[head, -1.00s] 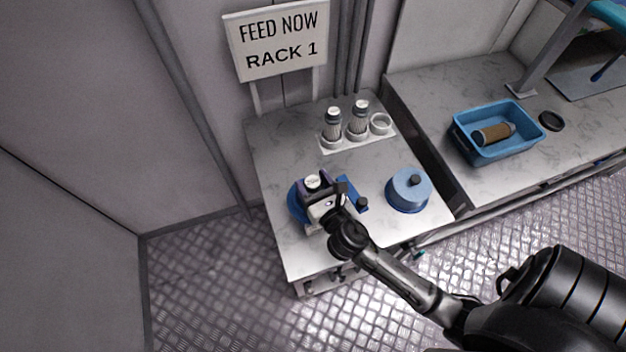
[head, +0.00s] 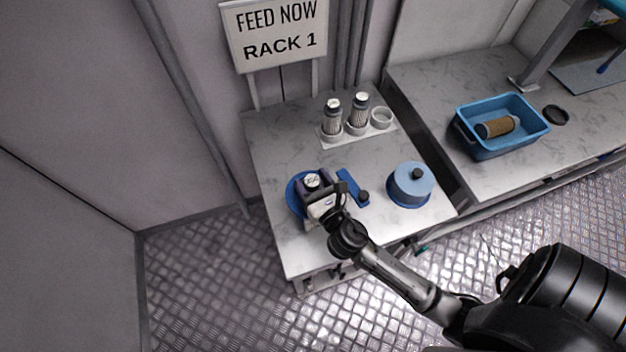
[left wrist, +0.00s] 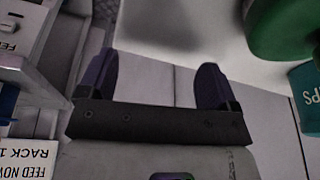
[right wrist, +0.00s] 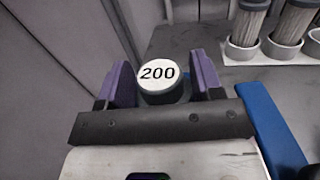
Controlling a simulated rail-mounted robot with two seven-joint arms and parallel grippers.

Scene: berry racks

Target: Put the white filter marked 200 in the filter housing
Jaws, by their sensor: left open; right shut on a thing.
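My right gripper (head: 316,184) is shut on the white filter (right wrist: 158,75), whose round white top reads 200 in the right wrist view. In the head view the filter's top (head: 312,180) shows between the fingers, over the round blue filter housing (head: 294,198) on the left of the table. The gripper hides most of the housing and the filter's lower part, so I cannot tell how deep the filter sits. My left gripper (left wrist: 155,85) is open and empty in the left wrist view; the head view does not show it.
A white holder (head: 341,142) at the table's back carries two other filters (head: 332,118) and an empty ring (head: 381,118). A blue tool (head: 350,186) and a blue domed lid (head: 411,185) stand right. On the right counter, a blue tray (head: 497,151) holds a brown filter (head: 497,126).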

